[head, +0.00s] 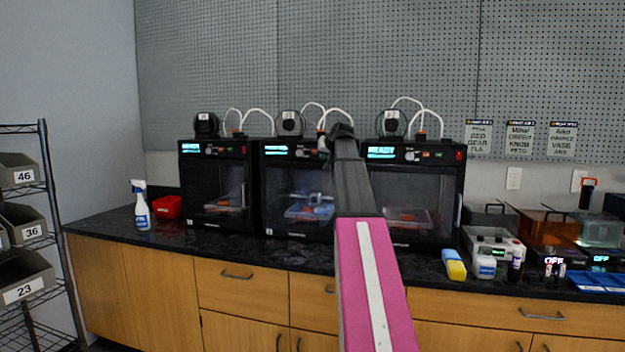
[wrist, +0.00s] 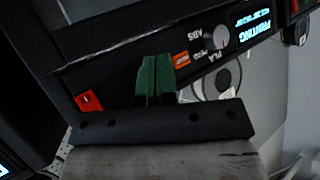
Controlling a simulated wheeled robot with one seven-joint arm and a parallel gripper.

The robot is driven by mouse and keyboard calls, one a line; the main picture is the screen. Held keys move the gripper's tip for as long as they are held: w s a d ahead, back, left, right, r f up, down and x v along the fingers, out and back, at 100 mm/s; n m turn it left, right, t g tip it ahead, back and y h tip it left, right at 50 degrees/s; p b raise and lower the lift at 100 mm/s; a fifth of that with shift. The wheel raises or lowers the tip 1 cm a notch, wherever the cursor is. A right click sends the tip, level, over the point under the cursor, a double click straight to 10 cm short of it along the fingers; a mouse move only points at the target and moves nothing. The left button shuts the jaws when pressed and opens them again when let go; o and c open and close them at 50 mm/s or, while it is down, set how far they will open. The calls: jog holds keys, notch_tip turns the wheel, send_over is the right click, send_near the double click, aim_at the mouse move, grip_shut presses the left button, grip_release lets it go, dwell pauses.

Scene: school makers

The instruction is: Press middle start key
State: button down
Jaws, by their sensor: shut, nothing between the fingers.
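The middle printer (head: 297,190) stands between two similar black printers on the counter. Its lit display (head: 275,150) also shows in the wrist view (wrist: 254,20) and reads PRINTING. My gripper (head: 338,132) is at the right end of its top front panel, partly hidden by my arm. In the wrist view, its green fingertips (wrist: 156,72) are together and empty, in front of the panel. An orange key (wrist: 181,60) shows on one side of them and a red key (wrist: 89,101) on the other. The panel between these keys is hidden, so the start key and any contact are unclear.
The left printer (head: 212,185) and right printer (head: 415,190) flank it closely. Spools and white tubes (head: 312,108) rise above. A spray bottle (head: 141,205) and red bin (head: 167,207) stand left; a yellow sponge-like block (head: 454,265) and bottles are right.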

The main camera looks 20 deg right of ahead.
jog(key=shift+s+a, duration=0.55)
jog(key=shift+s, duration=0.25)
jog(key=shift+s+a, duration=0.55)
jog(key=shift+s, duration=0.3)
jog(key=shift+s+a, duration=0.55)
jog(key=shift+s, duration=0.25)
